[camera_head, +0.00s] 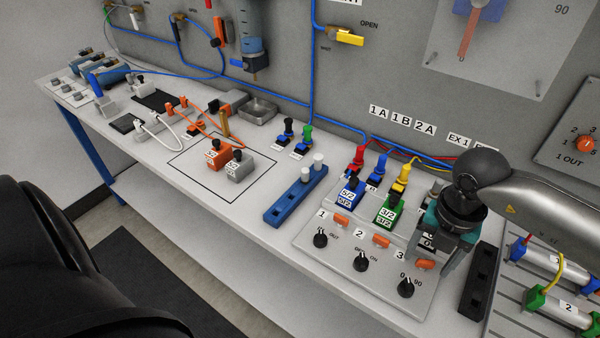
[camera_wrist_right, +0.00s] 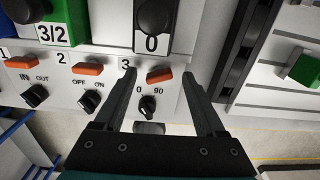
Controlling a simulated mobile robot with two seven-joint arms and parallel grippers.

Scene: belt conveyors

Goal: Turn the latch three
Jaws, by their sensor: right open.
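The orange latch three (camera_head: 426,264) sits on the sloped white panel (camera_head: 345,280), right of the label 3. In the right wrist view, latch three (camera_wrist_right: 160,74) appears between the two dark fingers, nearer the camera's far side. My right gripper (camera_head: 431,252) is open, close over the right end of the panel, with a finger on each side of the latch as seen from the wrist. I cannot tell whether the fingers touch the panel. The black knob below, marked 0 and 90 (camera_head: 406,288), also shows between the fingers (camera_wrist_right: 147,104). My left gripper is not in view.
Latch one (camera_head: 341,219) and latch two (camera_head: 381,241) lie left on the same panel, above black knobs. Blue (camera_head: 349,191) and green (camera_head: 386,210) valve blocks stand behind. A black slotted bar (camera_head: 478,283) and cylinders (camera_head: 542,261) are close at right.

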